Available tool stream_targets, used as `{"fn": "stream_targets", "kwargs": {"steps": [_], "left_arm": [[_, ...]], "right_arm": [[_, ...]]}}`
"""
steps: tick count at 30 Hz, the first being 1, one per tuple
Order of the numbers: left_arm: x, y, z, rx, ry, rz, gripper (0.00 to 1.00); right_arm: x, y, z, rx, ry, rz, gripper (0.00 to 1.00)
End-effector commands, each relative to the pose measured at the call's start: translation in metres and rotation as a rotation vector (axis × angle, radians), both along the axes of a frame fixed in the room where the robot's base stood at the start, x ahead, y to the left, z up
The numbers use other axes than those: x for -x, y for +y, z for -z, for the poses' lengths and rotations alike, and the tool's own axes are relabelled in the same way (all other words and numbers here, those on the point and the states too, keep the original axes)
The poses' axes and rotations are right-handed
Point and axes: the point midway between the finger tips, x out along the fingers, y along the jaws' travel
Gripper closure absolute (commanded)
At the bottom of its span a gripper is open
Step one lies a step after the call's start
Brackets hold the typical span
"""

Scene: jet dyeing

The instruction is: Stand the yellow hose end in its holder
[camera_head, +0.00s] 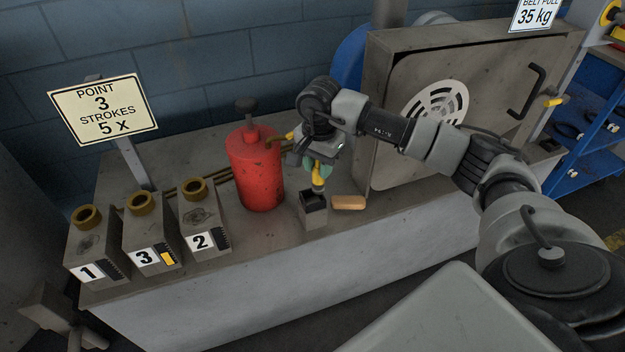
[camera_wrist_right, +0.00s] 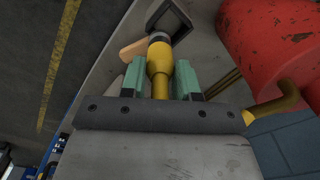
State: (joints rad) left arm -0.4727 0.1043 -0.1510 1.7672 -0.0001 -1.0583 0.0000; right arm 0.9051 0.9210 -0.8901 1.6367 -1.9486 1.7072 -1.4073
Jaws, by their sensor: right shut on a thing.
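The yellow hose end (camera_head: 318,179) is in my right gripper (camera_head: 318,168), directly above the holder in the head view. The right wrist view shows the yellow hose end (camera_wrist_right: 160,62) between the green finger pads of my right gripper (camera_wrist_right: 160,80), its dark tip pointing at the holder. The holder (camera_head: 313,213) is a small grey block with a dark square opening on the bench. The holder also shows in the right wrist view (camera_wrist_right: 183,22), its opening just past the tip. I cannot tell whether the tip has entered the opening. My left gripper is not in view.
A red canister (camera_head: 256,170) with a yellow spout stands left of the holder. An orange-tan block (camera_head: 348,202) lies just right of the holder. Numbered boxes with brass necks stand at the left, including box 2 (camera_head: 203,222). A grey machine housing (camera_head: 385,150) stands behind right.

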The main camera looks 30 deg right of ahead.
Motion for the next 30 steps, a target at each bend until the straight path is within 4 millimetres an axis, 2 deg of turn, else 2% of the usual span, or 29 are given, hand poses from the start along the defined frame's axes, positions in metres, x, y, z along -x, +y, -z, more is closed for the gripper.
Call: {"fn": "stream_targets", "kwargs": {"steps": [3,8,12,15,18,28,29,30], "left_arm": [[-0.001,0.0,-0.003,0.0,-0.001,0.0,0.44],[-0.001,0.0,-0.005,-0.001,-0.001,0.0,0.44],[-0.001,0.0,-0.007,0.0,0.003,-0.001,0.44],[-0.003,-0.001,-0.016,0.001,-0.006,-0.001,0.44],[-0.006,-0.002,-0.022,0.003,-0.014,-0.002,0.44],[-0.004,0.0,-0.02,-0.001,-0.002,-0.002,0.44],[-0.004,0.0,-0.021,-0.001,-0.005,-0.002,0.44],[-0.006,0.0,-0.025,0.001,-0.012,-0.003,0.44]], "right_arm": [[-0.01,0.007,0.007,0.0,-0.001,-0.001,1.0],[-0.012,0.008,0.016,0.0,0.001,-0.001,1.0],[-0.012,0.009,0.038,0.0,0.002,-0.001,1.0],[-0.012,0.008,0.048,0.0,0.001,0.0,1.0],[-0.012,0.008,0.049,0.001,-0.001,0.0,1.0],[-0.012,0.008,0.051,0.001,-0.001,-0.001,1.0],[-0.012,0.008,0.051,0.001,0.0,-0.001,0.68],[-0.012,0.008,0.051,0.001,0.0,-0.001,0.62]]}}
